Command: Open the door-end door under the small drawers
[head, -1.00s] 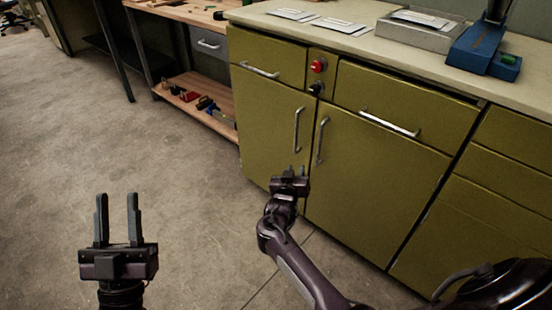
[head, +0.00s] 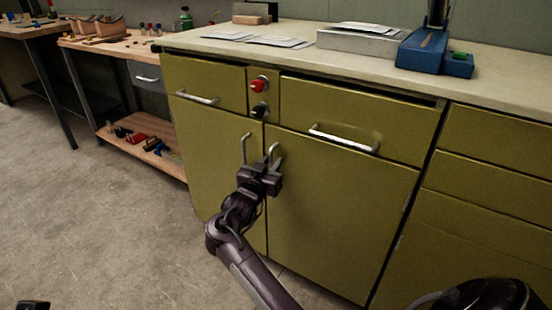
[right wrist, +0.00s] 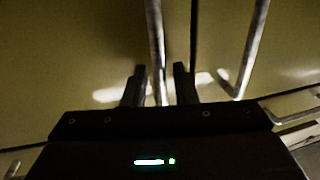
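The olive cabinet has two doors side by side under drawers, a left door (head: 205,150) and a right door (head: 340,210), with upright metal handles near their shared seam. My right gripper (head: 266,165) is at these handles in the head view, hiding their lower parts. In the right wrist view, its two fingers (right wrist: 159,72) are apart, with one handle (right wrist: 155,35) between them; it looks like the right door's. The other handle (right wrist: 258,40) is outside the fingers. Contact cannot be told. Both doors look closed. Only a dark bit of my left gripper (head: 34,305) shows.
Above the doors are drawers with bar handles (head: 343,138), a red button (head: 258,86) and a black knob (head: 259,111). The countertop (head: 290,32) holds papers and a blue device (head: 430,52). A workbench (head: 125,45) stands left. The floor (head: 90,215) at left is clear.

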